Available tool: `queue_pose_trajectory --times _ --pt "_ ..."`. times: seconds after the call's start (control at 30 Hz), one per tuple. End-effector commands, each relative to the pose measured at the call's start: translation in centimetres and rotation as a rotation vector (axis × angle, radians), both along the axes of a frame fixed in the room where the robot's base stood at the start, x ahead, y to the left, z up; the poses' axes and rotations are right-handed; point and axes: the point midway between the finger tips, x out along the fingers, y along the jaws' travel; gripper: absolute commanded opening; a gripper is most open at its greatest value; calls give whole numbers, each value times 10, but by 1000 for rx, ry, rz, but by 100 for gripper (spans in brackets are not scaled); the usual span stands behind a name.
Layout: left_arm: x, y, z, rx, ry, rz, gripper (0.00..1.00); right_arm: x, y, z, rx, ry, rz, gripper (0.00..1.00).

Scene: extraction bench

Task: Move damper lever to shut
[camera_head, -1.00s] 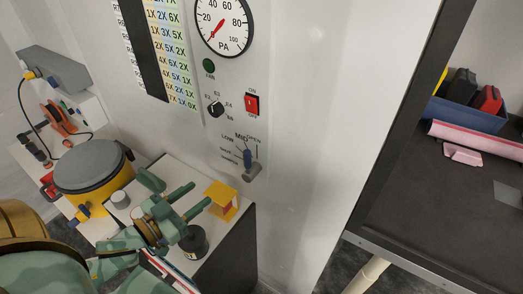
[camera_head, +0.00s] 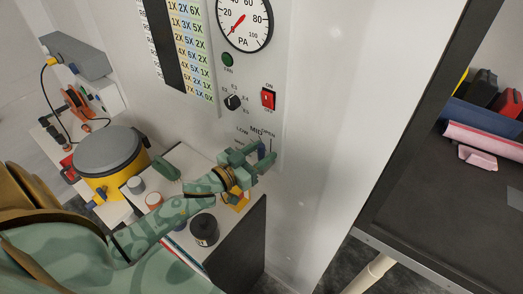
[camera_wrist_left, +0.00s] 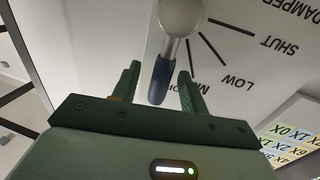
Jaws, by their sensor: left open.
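In the head view, my left gripper (camera_head: 261,156) is at the panel and hides the pivot and lower labels. The SHUT label (camera_wrist_left: 279,47) and LOW label (camera_wrist_left: 238,83) show in the left wrist view. My right gripper is not in view.
Above the lever are a red switch (camera_head: 268,98), a black knob (camera_head: 233,102) and a gauge (camera_head: 245,20). Below my left arm, a black-lidded jar (camera_head: 204,229) and a yellow stand (camera_head: 237,200) stand on the bench. A yellow pot (camera_head: 110,165) is farther left.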

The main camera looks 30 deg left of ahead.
Motion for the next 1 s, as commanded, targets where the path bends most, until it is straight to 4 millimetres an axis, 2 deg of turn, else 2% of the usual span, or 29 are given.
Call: queue_pose_trajectory --times 0.33,0.37,0.5,0.77,1.0 --pt "5 -2 0 0 0 0 44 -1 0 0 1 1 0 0" --pt "5 -2 0 0 0 0 38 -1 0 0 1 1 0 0" --pt "5 -2 0 0 0 0 0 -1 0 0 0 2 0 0" --pt "5 -1 0 -13 2 -1 0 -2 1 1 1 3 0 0" --pt "6 6 1 -106 9 1 0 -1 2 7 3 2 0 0"
